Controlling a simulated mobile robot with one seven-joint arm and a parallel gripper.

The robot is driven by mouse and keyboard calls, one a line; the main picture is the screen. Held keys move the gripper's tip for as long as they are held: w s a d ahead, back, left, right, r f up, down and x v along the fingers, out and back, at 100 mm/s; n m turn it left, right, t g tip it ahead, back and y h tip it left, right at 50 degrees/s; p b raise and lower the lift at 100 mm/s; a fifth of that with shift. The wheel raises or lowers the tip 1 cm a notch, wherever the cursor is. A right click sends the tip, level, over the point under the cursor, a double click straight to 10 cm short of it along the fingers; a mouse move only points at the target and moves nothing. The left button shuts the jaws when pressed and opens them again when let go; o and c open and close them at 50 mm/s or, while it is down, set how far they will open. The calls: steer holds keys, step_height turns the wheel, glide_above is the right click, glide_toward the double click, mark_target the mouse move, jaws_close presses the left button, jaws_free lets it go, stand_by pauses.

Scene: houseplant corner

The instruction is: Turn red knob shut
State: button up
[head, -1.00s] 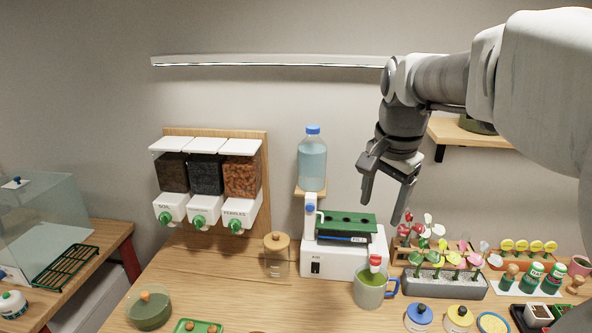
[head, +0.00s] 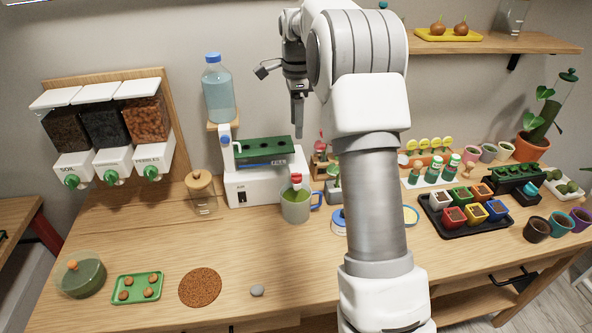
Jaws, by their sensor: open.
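The red knob (head: 296,179) is small, with white below it. It sits at the front of a white machine (head: 262,186), just above a mug of green liquid (head: 296,205). How far the knob is turned is too small to tell. My gripper (head: 298,128) points down, above and behind the mug in the picture, apart from the knob. It is open, seen nearly edge-on, with nothing visible in it. My arm hides part of the table to the right of the mug.
A water bottle (head: 218,88) stands on a small ledge left of the machine, above a blue knob (head: 225,139). A lidded jar (head: 201,193) stands left of the machine. A black tray of coloured pots (head: 432,215) is at right. The front table has free patches.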

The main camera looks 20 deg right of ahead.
mark_target(296, 173)
step_height(296, 173, down, 16)
steer(key=shift+f+p, duration=0.1)
steer(key=shift+p, duration=0.4)
jaws_close()
